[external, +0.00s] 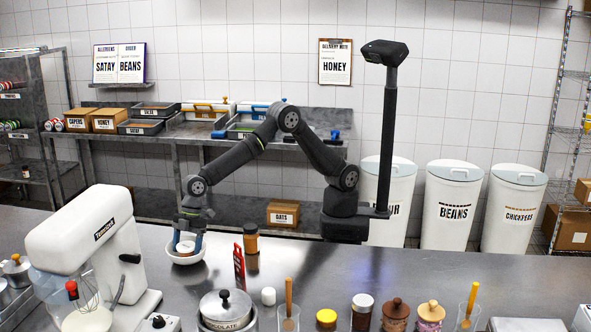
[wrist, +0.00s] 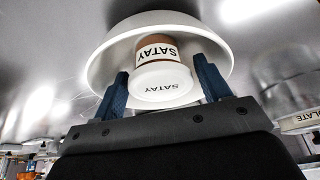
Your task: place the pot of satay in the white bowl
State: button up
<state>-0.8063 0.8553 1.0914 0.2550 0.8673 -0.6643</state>
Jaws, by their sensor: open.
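The white bowl (external: 172,257) stands on the metal counter at the left, and it fills the upper middle of the wrist view (wrist: 105,62). The pot of satay (wrist: 162,80), with a white lid and a brown body labelled SATAY, is inside the bowl; its lid also shows in the external view (external: 185,246). My gripper (wrist: 162,88) points down over the bowl in the external view (external: 187,243). Its blue fingers are open, one on each side of the pot, with a gap showing beside it. Whether the pot's base touches the bowl's bottom is hidden.
A stand mixer (external: 92,250) stands left of the bowl. A brown jar (external: 250,238) and a red upright object (external: 239,268) stand to its right. A lidded pot (external: 226,308) and several jars line the front edge.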

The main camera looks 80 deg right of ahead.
aim_at(184, 247)
jog(key=v, duration=1.2)
jog(key=shift+r, duration=0.1)
jog(key=x, duration=1.1)
jog(key=shift+a+f, duration=0.15)
jog(key=shift+f, duration=0.15)
jog(key=shift+w+a+r, duration=0.1)
jog(key=shift+a+r, duration=0.05)
jog(key=shift+r, duration=1.65)
jog(key=shift+f, duration=0.1)
